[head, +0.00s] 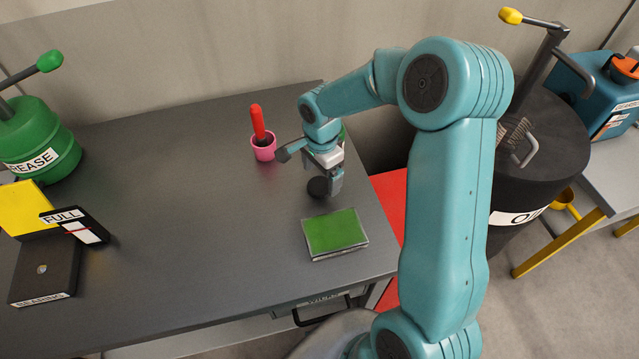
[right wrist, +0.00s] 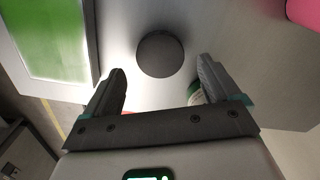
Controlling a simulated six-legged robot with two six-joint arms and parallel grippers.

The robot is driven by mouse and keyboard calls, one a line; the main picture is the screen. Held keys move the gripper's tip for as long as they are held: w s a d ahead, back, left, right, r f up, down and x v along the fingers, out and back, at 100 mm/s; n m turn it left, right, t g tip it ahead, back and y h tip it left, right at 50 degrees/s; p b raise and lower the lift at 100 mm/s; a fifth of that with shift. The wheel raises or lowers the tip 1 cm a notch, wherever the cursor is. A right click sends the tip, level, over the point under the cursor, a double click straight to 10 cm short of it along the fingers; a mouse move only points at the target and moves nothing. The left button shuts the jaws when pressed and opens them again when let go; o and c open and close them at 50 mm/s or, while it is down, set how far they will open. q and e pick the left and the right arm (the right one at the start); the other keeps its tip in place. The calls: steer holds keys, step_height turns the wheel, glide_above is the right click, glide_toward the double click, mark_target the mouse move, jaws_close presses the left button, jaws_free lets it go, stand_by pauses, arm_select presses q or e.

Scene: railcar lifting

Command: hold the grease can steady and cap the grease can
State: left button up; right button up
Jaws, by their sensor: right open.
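A large green can labelled GREASE (head: 40,140) stands at the left edge of the desk, with a green-knobbed lever on it. A small round black disc, cap-like (head: 318,187), lies on the desk near the green pad; it also shows in the right wrist view (right wrist: 160,54). My right gripper (head: 329,186) is open and points down at the disc. In the right wrist view the disc lies ahead of the gap between the fingers, with nothing gripped. A small green and white object (right wrist: 193,92) is mostly hidden behind one finger. My left gripper is not in view.
A green pad (head: 336,231) lies in front of the disc. A pink cup (head: 263,149) with a red-handled tool stands behind it. A black box (head: 45,270) and a FULL sign (head: 75,224) sit at left. The middle of the desk (head: 180,200) is clear.

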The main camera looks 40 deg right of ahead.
mark_target(321, 185)
steer(key=shift+f, duration=1.45)
steer(key=c, duration=1.2)
step_height(321, 185, up, 20)
steer(key=shift+r+b, duration=0.1)
steer(key=shift+b, duration=0.4)
